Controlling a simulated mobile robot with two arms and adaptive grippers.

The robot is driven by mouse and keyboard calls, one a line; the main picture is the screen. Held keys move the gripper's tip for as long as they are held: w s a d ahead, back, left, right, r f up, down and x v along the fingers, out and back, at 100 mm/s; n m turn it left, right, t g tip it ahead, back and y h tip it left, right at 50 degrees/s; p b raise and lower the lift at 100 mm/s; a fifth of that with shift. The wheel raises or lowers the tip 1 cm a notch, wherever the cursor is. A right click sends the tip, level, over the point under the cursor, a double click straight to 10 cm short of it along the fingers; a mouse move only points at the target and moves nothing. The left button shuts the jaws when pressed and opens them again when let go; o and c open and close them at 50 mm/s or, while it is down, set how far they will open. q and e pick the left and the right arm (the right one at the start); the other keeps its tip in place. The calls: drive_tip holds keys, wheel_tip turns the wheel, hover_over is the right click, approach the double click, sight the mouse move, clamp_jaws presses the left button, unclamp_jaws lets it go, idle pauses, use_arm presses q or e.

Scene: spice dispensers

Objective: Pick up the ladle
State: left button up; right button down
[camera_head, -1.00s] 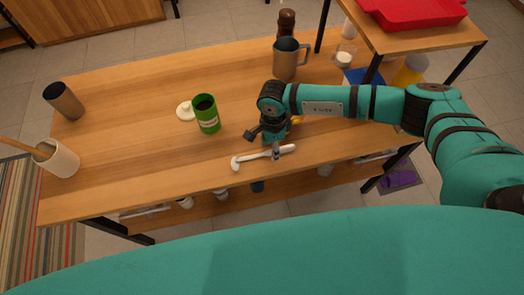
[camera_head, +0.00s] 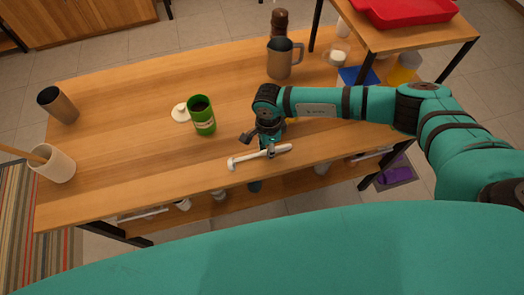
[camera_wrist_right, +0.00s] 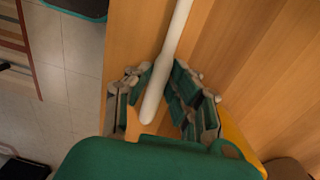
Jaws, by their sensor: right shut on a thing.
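The white ladle (camera_head: 245,160) lies near the front edge of the wooden table in the head view, its small head to the left and its handle to the right. It also shows in the right wrist view (camera_wrist_right: 176,32), with the handle running down between the fingers. My right gripper (camera_head: 268,151) points down at the handle and is shut on it. In the right wrist view the gripper's fingers (camera_wrist_right: 164,72) stand on both sides of the handle. I cannot tell whether the ladle is clear of the table. My left gripper is not in view.
A green can (camera_head: 203,118) and a white lid (camera_head: 181,113) stand behind the ladle. A metal mug (camera_head: 280,62) and a brown bottle (camera_head: 279,22) are at the back. A metal cup (camera_head: 60,104) and white pot (camera_head: 56,166) are left. The table's left middle is clear.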

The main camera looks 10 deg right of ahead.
drive_tip(key=shift+r+b, duration=0.3)
drive_tip(key=shift+r, duration=0.25)
wheel_tip(320, 180, up, 2)
drive_tip(key=shift+b, duration=0.5)
drive_tip(key=s+a+r+b, duration=0.1)
drive_tip(key=s+a+b, duration=0.1)
drive_tip(key=s, duration=0.5)
drive_tip(key=s+a+r+b, duration=0.1)
drive_tip(key=s+a+b, duration=0.1)
drive_tip(key=s, duration=0.6)
drive_tip(key=shift+a, duration=0.9)
drive_tip(key=c, duration=1.7)
unclamp_jaws()
drive_tip(key=shift+c, duration=0.2)
clamp_jaws()
